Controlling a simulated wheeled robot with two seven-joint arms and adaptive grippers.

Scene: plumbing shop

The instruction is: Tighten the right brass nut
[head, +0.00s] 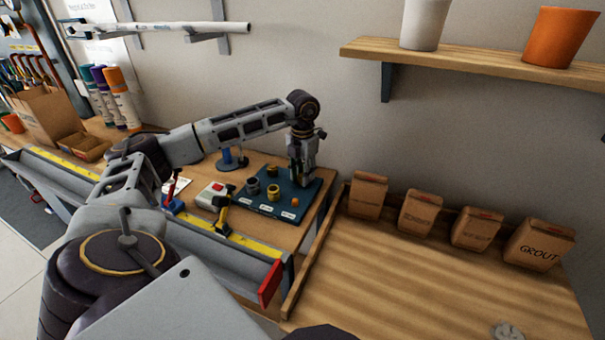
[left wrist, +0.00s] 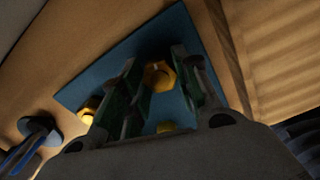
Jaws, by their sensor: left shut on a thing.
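A blue board (head: 262,208) lies on the workbench and carries several fittings. My left gripper (head: 300,182) points down over the board's right part, its fingers shut on a brass hex nut. In the left wrist view the held brass nut (left wrist: 159,76) sits between the two green-and-grey fingers (left wrist: 163,88). Another brass nut (left wrist: 88,111) is left of the fingers, and a third brass piece (left wrist: 166,127) shows lower between them. In the head view a brass fitting (head: 273,190) stands left of the gripper, which hides the held nut. My right gripper is not in view.
A blue-based stand (head: 232,160) is behind. A wooden ledge (head: 312,255) separates the bench from the right-hand table with paper bags (head: 418,212).

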